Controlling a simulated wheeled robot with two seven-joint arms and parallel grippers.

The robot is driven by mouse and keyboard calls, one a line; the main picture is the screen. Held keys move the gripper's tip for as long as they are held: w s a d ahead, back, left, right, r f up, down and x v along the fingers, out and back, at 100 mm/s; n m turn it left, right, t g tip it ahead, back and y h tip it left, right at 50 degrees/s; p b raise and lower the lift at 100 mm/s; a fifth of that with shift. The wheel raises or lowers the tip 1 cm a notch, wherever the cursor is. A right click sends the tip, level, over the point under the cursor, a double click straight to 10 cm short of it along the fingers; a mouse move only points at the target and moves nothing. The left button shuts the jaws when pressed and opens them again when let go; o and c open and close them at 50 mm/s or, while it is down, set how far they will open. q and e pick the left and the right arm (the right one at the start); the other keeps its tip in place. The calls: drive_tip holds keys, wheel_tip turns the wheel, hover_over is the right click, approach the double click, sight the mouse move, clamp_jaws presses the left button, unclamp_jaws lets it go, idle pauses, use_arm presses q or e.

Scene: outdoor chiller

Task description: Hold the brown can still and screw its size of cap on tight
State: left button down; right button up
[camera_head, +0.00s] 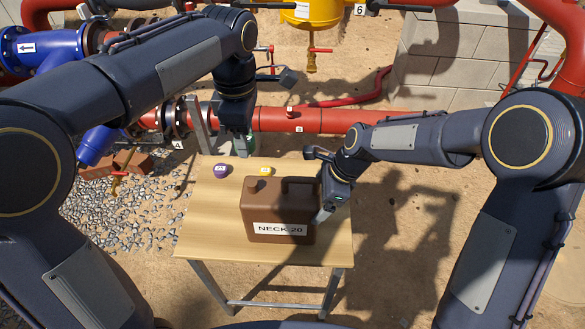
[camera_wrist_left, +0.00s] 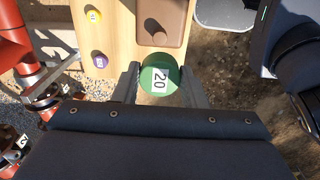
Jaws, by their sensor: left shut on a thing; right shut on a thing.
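The brown can (camera_head: 280,218), labelled "NECK 20", stands upright on the wooden table. Its short bare neck (camera_head: 252,185) is at the top left, beside the handle. My right gripper (camera_head: 324,213) is shut on the can's right side. My left gripper (camera_head: 240,147) is behind the can, near the table's back edge and apart from the neck. It is shut on a green cap (camera_wrist_left: 159,76) marked "20", seen between the fingers in the left wrist view. A purple cap (camera_head: 221,171) and a yellow cap (camera_head: 265,171) lie on the table behind the can.
The table (camera_head: 205,230) has bare wood left of the can. A red pipe (camera_head: 300,120) runs behind the table, with a blue pipe fitting (camera_head: 60,48) at the far left. A yellow vessel (camera_head: 312,12) hangs at the back. Gravel and sand surround the table.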

sight(253, 183)
use_arm(q)
wheel_tip(253, 183, down, 4)
drive_tip(key=m, duration=0.5)
drive_tip(key=shift+f+m, duration=0.15)
drive_tip(key=shift+m, duration=0.25)
drive_tip(key=shift+f, duration=2.9)
drive_tip(key=shift+f, duration=0.2)
drive_tip(key=shift+f, duration=0.9)
